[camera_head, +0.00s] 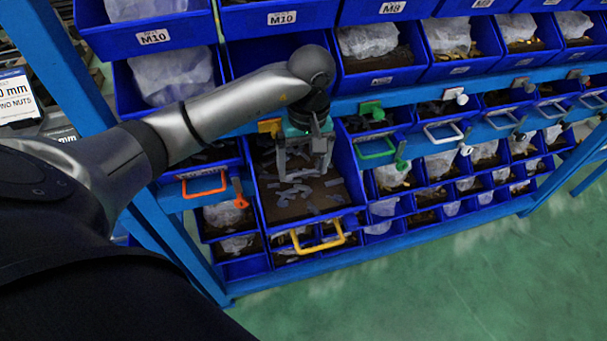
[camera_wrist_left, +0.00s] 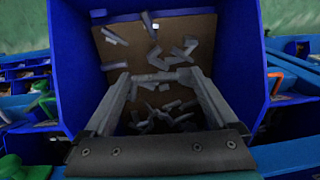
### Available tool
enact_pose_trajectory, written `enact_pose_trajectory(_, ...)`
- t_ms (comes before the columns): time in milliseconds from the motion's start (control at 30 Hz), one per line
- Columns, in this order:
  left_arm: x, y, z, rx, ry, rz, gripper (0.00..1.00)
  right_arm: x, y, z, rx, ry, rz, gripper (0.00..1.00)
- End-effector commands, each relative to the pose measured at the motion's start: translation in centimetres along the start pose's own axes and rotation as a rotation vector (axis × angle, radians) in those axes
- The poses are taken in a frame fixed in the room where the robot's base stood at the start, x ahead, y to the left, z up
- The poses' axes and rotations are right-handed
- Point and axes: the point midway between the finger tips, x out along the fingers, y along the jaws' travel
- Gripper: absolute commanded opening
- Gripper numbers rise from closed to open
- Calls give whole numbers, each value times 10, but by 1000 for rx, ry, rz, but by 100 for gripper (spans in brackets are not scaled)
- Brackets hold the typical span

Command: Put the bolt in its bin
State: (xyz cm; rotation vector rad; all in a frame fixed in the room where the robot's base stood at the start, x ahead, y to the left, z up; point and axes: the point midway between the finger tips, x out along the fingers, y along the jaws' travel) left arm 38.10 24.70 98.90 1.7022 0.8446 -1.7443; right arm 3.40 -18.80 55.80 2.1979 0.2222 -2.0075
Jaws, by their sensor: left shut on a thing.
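My left gripper (camera_head: 304,168) hangs over a pulled-out blue bin (camera_head: 352,178) with a yellow handle (camera_head: 318,237) in the head view. In the left wrist view its two fingers are shut on a short grey bar, which looks like the bolt (camera_wrist_left: 163,78), lying crosswise between the fingertips. The same blue bin (camera_wrist_left: 240,55) fills that view below the gripper. Several loose grey metal pieces (camera_wrist_left: 184,47) lie on its brown floor. The held piece appears to be above them; the exact height is hard to tell. My right gripper is out of view.
A blue rack (camera_head: 145,215) holds rows of blue bins, some labelled M10 and M8. Orange (camera_head: 204,184), green (camera_head: 376,148) and white (camera_head: 442,133) handles stick out beside the open bin. Green floor (camera_head: 430,280) is clear at the lower right.

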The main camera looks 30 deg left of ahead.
Motion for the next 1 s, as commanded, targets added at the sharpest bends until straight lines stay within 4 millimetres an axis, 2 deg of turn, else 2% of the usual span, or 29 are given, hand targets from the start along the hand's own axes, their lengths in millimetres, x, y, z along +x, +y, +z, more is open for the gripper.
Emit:
enact_pose_trajectory(100, 22, 1, 2, 0, -5, -2, 26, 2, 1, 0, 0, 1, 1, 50)
enact_pose_trajectory(200, 30, 2, 1, 1, -2, 0, 26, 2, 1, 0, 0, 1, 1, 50)
enact_pose_trajectory(567, 34, 2, 0, 1, 1, 0, 26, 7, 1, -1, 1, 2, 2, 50)
enact_pose_trajectory(600, 33, 2, 0, 1, 0, 0, 97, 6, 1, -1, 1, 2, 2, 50)
enact_pose_trajectory(633, 32, 2, 0, 1, 0, 0, 100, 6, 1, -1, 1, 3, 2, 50)
enact_pose_trajectory(1000, 28, 2, 1, 1, -2, 0, 100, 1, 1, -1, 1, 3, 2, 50)
